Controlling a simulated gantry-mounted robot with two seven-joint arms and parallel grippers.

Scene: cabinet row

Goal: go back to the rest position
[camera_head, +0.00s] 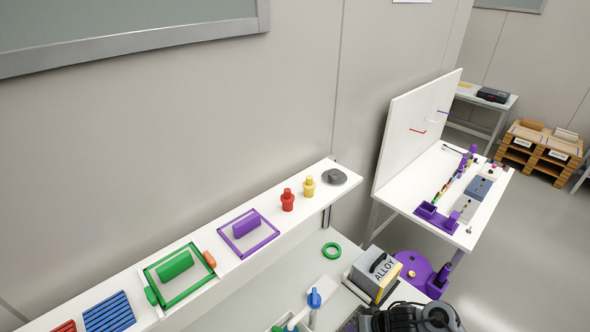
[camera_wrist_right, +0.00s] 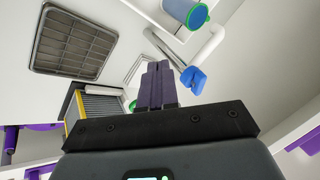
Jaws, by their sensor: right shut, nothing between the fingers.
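My right gripper shows in the right wrist view (camera_wrist_right: 157,82). Its two dark purple fingers are pressed together, with nothing between them. In the head view, dark parts of my right arm show at the bottom edge, in front of the grey box lettered ALLOY; the fingertips cannot be made out there. In the wrist view the fingers point toward a white surface with a blue-ended tap-like handle (camera_wrist_right: 194,79) just right of them. I cannot tell whether they touch anything. My left gripper is not in view.
The ALLOY box (camera_head: 375,273) stands on the lower counter near a green ring (camera_head: 331,250) and a blue-topped piece (camera_head: 314,298). A white shelf (camera_head: 291,230) holds coloured blocks and frames. A white workbench (camera_head: 408,187) stands at right. A dark grate (camera_wrist_right: 73,42) lies left of the fingers.

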